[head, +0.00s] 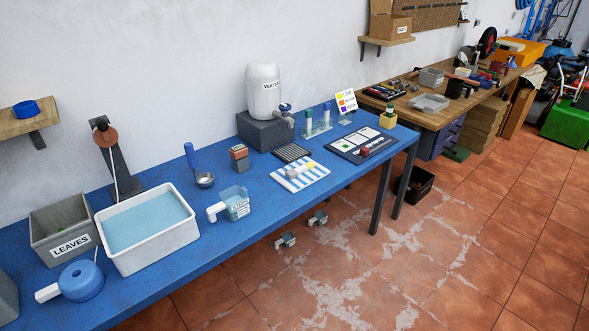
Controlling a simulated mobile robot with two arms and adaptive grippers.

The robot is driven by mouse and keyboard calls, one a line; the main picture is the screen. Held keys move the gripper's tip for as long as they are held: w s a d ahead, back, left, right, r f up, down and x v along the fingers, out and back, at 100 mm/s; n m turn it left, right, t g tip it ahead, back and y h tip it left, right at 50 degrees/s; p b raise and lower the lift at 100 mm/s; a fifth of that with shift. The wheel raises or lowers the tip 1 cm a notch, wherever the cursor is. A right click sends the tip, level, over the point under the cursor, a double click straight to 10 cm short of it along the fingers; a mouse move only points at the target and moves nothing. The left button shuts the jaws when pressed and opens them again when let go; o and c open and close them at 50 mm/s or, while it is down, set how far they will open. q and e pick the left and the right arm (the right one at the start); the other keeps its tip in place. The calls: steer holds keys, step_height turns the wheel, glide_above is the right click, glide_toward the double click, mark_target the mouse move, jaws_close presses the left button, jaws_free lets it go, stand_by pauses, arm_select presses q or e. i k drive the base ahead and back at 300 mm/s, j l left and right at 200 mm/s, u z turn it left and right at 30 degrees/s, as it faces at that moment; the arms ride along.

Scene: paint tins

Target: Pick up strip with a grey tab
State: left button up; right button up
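I cannot make out a strip with a grey tab for certain; small details are too fine at this distance. A pale, narrow item with a yellowish end (302,171) lies on a blue-and-white striped cloth (290,184) on the blue table. A small yellowish holder (388,120) stands near the table's far right end; what sticks up from it is too small to tell. A colour chart (346,101) stands upright nearby. Neither of my grippers is in view.
The blue table (262,209) also holds a white water basin (150,257), a "LEAVES" bin (66,244), a clear jug (236,201), a white water dispenser (263,90), a tube rack (318,124) and a dark board with white cards (347,147). Its front edge has free room.

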mark_target(292, 174)
steer(key=i+j+z, duration=0.4)
steer(key=j, duration=0.25)
steer(key=i+j+z, duration=0.2)
steer(key=j, duration=0.15)
